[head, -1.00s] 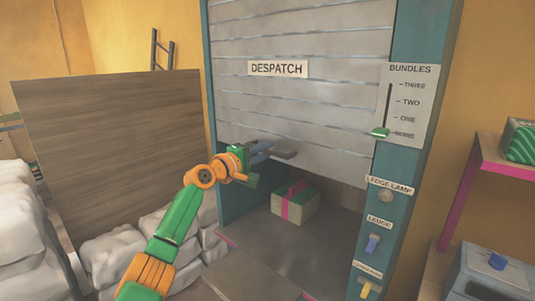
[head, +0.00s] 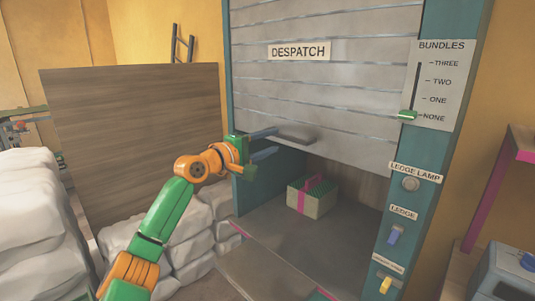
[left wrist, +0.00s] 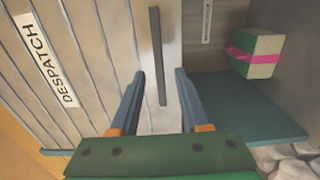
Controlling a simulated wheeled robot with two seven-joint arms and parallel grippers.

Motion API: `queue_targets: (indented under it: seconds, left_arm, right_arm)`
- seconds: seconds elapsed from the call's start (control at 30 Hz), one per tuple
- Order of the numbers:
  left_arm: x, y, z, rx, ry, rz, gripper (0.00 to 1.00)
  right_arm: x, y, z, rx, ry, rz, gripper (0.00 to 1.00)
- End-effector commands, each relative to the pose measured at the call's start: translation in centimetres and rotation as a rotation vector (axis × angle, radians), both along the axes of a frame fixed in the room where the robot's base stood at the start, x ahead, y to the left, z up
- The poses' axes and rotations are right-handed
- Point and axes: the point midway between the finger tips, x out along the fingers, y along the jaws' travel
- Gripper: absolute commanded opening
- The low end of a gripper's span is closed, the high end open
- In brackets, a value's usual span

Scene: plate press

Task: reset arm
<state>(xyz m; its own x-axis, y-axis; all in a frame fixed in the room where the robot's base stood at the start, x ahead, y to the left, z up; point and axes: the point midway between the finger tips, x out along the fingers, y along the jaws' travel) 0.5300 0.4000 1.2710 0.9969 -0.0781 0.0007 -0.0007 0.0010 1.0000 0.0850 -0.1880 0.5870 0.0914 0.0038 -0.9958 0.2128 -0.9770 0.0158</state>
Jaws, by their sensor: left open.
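My left gripper (head: 274,143) is open in front of the grey despatch shutter (head: 330,90), at its handle bar (head: 292,139). In the left wrist view the two blue fingers (left wrist: 160,82) are spread, with the handle bar (left wrist: 157,55) showing between them; nothing is clamped. From these views I cannot tell whether a finger touches the bar. The shutter is part-way up. A green and cream bundle with a pink band (head: 312,197) sits inside the opening, and also shows in the left wrist view (left wrist: 258,52). My right gripper is not in view.
A teal post (head: 405,215) right of the opening carries a BUNDLES slider (head: 407,116) at NONE, a ledge lamp (head: 410,184) and switches. White sacks (head: 40,215) and a wooden board (head: 135,150) stand at left. A pink-edged shelf (head: 490,200) is at right.

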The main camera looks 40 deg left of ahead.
Motion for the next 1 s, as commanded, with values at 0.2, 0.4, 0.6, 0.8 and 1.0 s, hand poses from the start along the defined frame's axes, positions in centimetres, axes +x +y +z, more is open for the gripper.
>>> queue_targets:
  seconds: [0.2,0.4,0.6,0.8,1.0]
  left_arm:
    - [-1.5,0.0,-0.1,0.000,0.002,-0.001,0.46]
    - [-1.5,0.1,0.0,0.000,0.001,-0.001,0.46]
    - [-1.2,-0.5,-1.0,0.026,0.023,-0.010,0.46]
    - [-0.4,-8.3,-15.9,0.415,0.301,-0.181,0.46]
    - [-7.3,-16.8,-31.8,0.897,0.535,-0.486,0.46]
  right_arm:
    - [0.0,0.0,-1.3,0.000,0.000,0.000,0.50]
    - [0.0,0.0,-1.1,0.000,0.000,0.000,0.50]
    - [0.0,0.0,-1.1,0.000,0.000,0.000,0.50]
    - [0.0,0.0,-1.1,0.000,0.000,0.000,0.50]
    - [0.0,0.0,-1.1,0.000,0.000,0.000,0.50]
